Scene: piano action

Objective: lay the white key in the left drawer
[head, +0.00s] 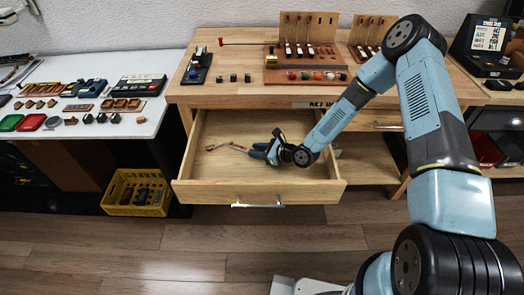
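The left drawer (257,190) is pulled out below the wooden workbench, its light wood interior facing up. My gripper (252,151) is low inside the drawer, pointing left. A thin, pale stick-like piece with reddish parts (222,146) lies at or just off my fingertips, over the drawer floor. It may be the white key, but it is too small to be sure. Whether the fingers are closed on it, and whether it touches the floor, cannot be told. Upright white pieces with red tops (298,50) stand in a rack on the bench.
A white table (75,125) with many small parts stands left, with a yellow crate (138,192) below it. A tool case (490,45) is at the back right. The drawer's left and front floor is clear. The drawer walls stand around my gripper.

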